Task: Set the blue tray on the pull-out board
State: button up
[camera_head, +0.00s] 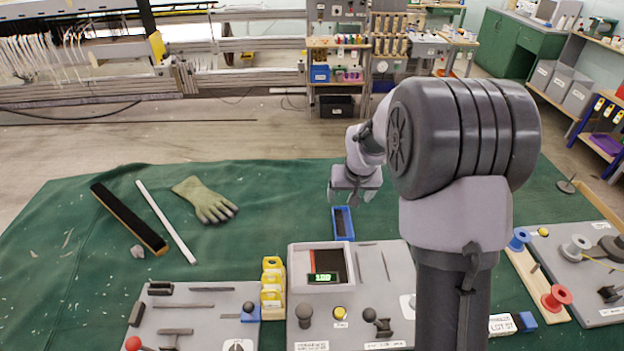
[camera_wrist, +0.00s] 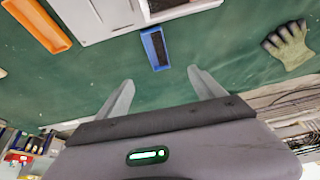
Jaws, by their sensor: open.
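The blue tray (camera_head: 349,236) is a small narrow tray with a dark inside. It lies on the green cloth just behind the grey console and also shows in the wrist view (camera_wrist: 146,41). My gripper (camera_head: 351,200) is above and behind the tray with its fingers spread and nothing between them. In the wrist view my gripper (camera_wrist: 160,78) has its two fingertips apart, with the tray beyond them, roughly centred. I cannot clearly pick out a pull-out board in either view.
The grey console (camera_head: 370,325) has a box with a green display (camera_head: 323,278). A yellow holder (camera_head: 272,290) stands left of it. A glove (camera_head: 205,200), a dark bar (camera_head: 128,217) and a white rod (camera_head: 165,222) lie left. The wrist view shows an orange piece (camera_wrist: 38,25).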

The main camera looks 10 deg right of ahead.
jog(key=b, duration=0.4)
send_near(342, 224)
jog(key=shift+w+f, duration=0.6)
jog(key=shift+f, duration=0.05)
jog(key=b+x, duration=0.1)
jog(key=x, duration=0.1)
jog(key=b+x, duration=0.1)
jog(key=x, duration=0.2)
jog(key=shift+s+d+f, duration=0.1)
jog(key=shift+s+f, duration=0.05)
jog(key=shift+f, duration=0.1)
jog(key=shift+r, duration=0.1)
grip_shut()
